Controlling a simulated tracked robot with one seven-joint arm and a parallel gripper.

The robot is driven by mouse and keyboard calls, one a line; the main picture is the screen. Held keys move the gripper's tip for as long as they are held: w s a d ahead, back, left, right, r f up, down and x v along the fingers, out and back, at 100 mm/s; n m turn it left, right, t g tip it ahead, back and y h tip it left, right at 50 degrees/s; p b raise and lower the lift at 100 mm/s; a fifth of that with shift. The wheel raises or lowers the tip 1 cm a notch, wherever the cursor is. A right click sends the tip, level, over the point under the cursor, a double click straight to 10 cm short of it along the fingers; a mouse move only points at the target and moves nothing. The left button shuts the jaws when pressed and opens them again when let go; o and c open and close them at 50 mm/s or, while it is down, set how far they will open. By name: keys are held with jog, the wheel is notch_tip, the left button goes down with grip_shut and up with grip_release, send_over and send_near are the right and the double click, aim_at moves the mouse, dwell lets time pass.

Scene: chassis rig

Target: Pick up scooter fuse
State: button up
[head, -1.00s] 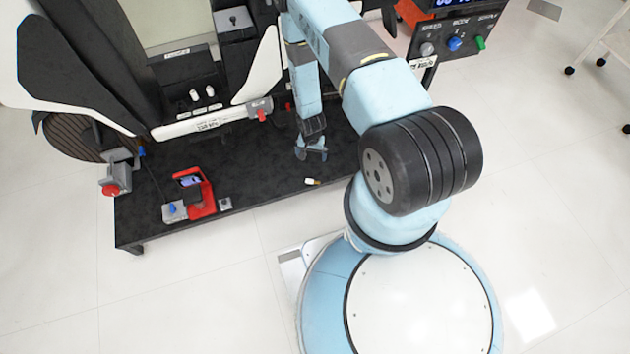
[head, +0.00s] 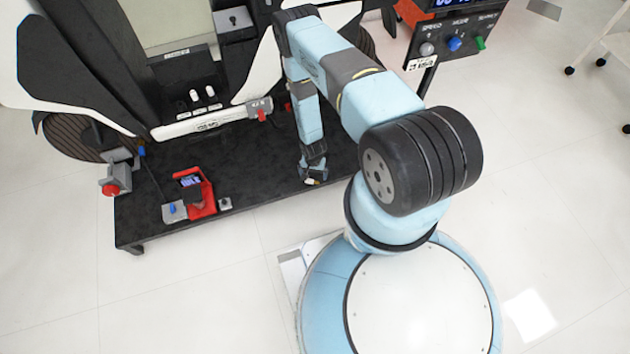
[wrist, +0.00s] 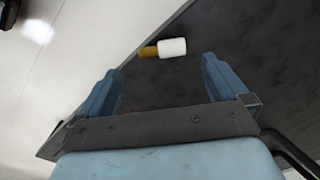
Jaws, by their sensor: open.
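The scooter fuse, a small white cylinder with a yellow-brown end (wrist: 170,48), lies on the black platform near its front edge. In the wrist view it is just beyond my open fingertips, between them and a little toward the right finger. In the head view the fuse (head: 310,181) shows as a small pale spot at my fingertips. My gripper (head: 313,177) is low over the platform, and its blue fingers (wrist: 160,80) are spread with nothing between them. I cannot tell the exact height of the fingers above the platform.
The black platform (head: 262,172) ends at a front edge close to the fuse, with white floor beyond. A control panel (head: 455,42) stands at the upper right. The platform between is clear.

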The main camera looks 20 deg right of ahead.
aim_at(313, 181)
jog(key=shift+a+f, duration=0.2)
jog(key=shift+f, duration=2.4)
jog(key=shift+c, duration=0.4)
jog(key=c, duration=1)
